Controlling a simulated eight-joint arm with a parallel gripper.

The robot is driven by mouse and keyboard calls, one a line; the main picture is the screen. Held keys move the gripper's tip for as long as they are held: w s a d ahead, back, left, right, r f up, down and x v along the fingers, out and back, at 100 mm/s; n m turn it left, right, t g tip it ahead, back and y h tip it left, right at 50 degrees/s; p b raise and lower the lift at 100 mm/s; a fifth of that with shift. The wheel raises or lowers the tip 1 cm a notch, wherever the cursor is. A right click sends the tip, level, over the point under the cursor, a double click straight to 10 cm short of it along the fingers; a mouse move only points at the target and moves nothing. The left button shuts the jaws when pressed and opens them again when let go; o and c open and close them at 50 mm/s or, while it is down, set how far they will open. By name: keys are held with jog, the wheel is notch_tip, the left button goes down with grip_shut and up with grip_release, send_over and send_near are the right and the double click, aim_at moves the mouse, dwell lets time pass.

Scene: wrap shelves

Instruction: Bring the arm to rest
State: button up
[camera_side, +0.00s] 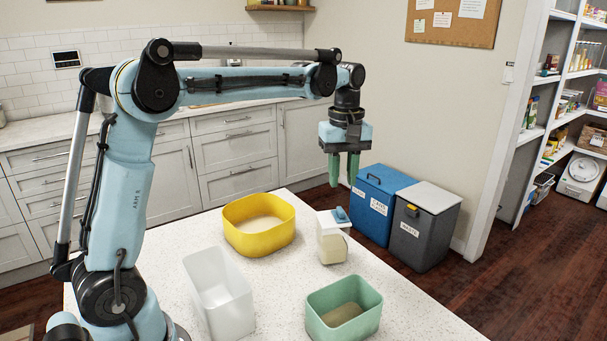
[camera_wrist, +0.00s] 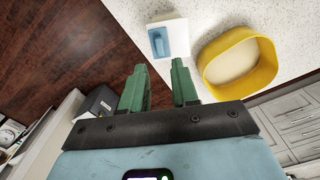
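My gripper (camera_side: 343,176) hangs fingers-down in the air above the far right part of the counter, clear of everything on it. In the wrist view its two green fingers (camera_wrist: 159,82) stand apart with nothing between them. The white counter (camera_side: 290,275) lies below. A white container with a blue part on top (camera_side: 332,245) stands upright on it, below my gripper; it also shows in the wrist view (camera_wrist: 158,42).
On the counter stand a yellow bin (camera_side: 262,243), a white bin (camera_side: 232,317) and a green bin (camera_side: 358,325). A blue bin (camera_side: 367,217) and a grey bin (camera_side: 422,240) stand on the floor beyond the counter. Shelves (camera_side: 570,75) are at the far right.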

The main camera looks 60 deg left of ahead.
jog(key=s+d+f+m+t, duration=0.2)
jog(key=s+d+m+t, duration=0.1)
jog(key=s+m, duration=0.3)
jog(key=s+d+f+m+t, duration=0.3)
jog(key=s+m+t, duration=0.1)
jog(key=s+m, duration=0.3)
jog(key=s, duration=0.2)
jog(key=shift+s+d, duration=0.25)
jog(key=shift+s, duration=0.05)
dwell(2.1)
